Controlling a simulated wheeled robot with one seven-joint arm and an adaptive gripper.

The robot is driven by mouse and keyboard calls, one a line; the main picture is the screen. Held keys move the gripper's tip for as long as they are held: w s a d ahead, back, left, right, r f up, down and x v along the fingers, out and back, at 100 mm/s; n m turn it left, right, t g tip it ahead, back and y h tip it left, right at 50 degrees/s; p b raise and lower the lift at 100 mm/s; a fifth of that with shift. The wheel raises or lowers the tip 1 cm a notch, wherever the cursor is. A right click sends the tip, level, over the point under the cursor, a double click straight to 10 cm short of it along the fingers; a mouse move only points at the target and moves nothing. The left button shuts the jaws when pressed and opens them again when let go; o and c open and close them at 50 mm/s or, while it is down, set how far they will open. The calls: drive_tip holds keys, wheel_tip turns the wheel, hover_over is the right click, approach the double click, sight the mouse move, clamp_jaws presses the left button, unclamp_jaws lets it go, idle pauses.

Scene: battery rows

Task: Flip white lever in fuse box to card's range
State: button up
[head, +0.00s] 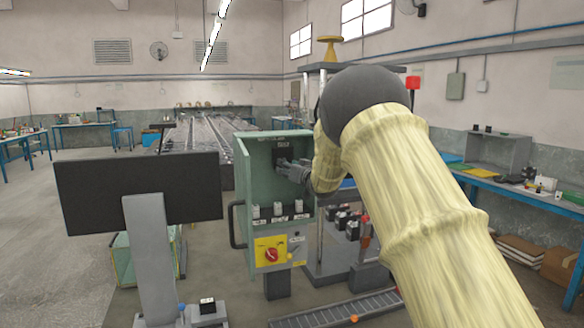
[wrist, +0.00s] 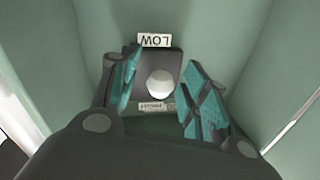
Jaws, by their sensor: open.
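The fuse box (head: 241,180) is an open pale green cabinet in the middle of the head view. In the wrist view, the white lever (wrist: 160,83) shows as a round white knob on a dark plate (wrist: 174,62). An upside-down label reading LOW (wrist: 155,40) sits at the plate's upper edge, and a second label (wrist: 157,106) below the knob is too small to read. My gripper (head: 284,162) reaches into the box. Its open fingers (wrist: 158,90) stand on either side of the knob, apart from it. I cannot identify the card for certain.
Several white switches (head: 277,210) line the box's lower part. Below them is a yellow plate (head: 260,254) with a red knob (head: 271,255). A dark monitor (head: 138,190) stands close on the left. The box's side walls flank my gripper closely.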

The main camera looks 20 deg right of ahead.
drive_tip(key=shift+w, duration=0.15)
drive_tip(key=shift+c, duration=0.3)
clamp_jaws()
drive_tip(key=shift+f+b, duration=0.35)
drive_tip(key=shift+b, duration=0.5)
drive_tip(key=shift+f+t+b, duration=0.1)
drive_tip(key=shift+t+b, duration=0.4)
drive_tip(key=shift+b, duration=0.25)
drive_tip(key=shift+w, duration=0.1)
drive_tip(key=shift+b, duration=0.45)
drive_tip(key=shift+o, duration=0.3)
unclamp_jaws()
